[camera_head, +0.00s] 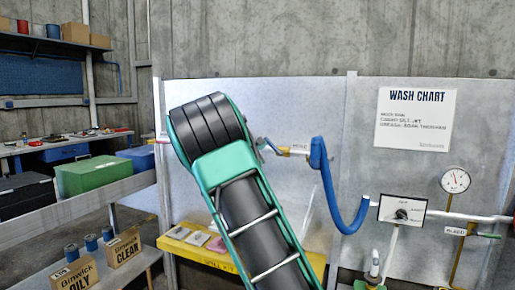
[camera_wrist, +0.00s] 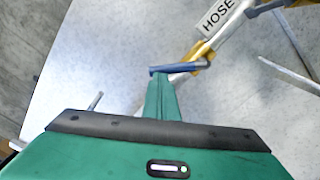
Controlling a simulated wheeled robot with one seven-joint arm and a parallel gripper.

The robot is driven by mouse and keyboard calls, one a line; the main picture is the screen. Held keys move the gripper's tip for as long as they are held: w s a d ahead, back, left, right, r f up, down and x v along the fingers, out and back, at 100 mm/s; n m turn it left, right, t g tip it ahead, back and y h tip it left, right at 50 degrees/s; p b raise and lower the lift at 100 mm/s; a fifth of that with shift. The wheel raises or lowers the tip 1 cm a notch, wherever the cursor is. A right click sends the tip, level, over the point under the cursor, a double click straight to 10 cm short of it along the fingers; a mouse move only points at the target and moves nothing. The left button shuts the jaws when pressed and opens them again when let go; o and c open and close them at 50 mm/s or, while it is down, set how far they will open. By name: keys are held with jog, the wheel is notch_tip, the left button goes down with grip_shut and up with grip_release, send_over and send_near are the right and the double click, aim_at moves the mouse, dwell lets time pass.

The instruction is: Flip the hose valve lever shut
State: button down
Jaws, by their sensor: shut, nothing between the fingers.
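The hose valve shows in the wrist view as a brass body (camera_wrist: 200,50) on a pale pipe, beside a white label reading "HOSE". Its blue lever (camera_wrist: 178,68) sticks out to the left from the valve, across the tips of my gripper (camera_wrist: 163,78). My gripper's green fingers are shut together and empty. The tips are at the lever or just by it; I cannot tell whether they touch. In the head view, the brass valve (camera_head: 286,151) shows right of my arm, with a blue hose (camera_head: 327,185) hanging from its right side. My arm hides the fingers there.
A yellow shelf (camera_head: 205,255) is below my arm. Boxes marked "oily" (camera_head: 76,276) and "clean" (camera_head: 124,247) stand lower left.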

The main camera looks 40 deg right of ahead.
jog(key=shift+s+d+f+g, duration=0.15)
jog(key=shift+s+d+g, duration=0.25)
jog(key=shift+s+d, duration=0.3)
jog(key=s+a+f, duration=0.1)
jog(key=a+f, duration=0.2)
jog(key=a, duration=0.9)
jog(key=shift+t, duration=0.4)
jog(key=shift+a, duration=0.1)
jog(key=shift+f, duration=0.15)
jog(key=f+n, duration=0.1)
jog(key=n, duration=0.1)
jog(key=f+n, duration=0.2)
jog(key=n, duration=0.1)
jog(key=d+f+n, duration=0.1)
jog(key=f+n, duration=0.1)
jog(key=shift+s+d+f+n, duration=0.1)
jog(key=shift+s+n, duration=0.2)
